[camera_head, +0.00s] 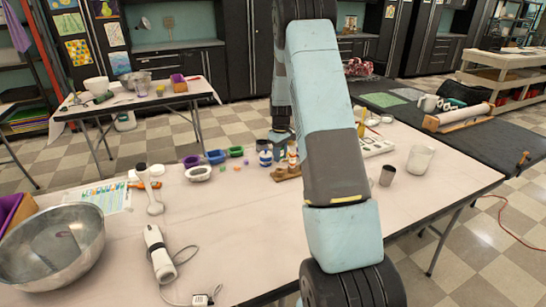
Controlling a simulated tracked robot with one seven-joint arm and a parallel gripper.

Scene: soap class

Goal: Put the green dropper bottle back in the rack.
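A small wooden rack (284,174) sits on the near table, just left of my raised arm, which covers its right part. Small brown and white bottles (293,157) stand at the rack. I cannot make out the green dropper bottle; it may be hidden by my arm or too small to tell. The end of my arm comes down behind the upper link, and my gripper (281,142) seems to be just above and behind the rack. Its fingers cannot be made out, nor whether it holds anything.
A blue-and-white jar (265,158), purple, blue and green small containers (215,156) and a white bowl (198,173) stand left of the rack. A metal bowl (55,245) fills the left front.

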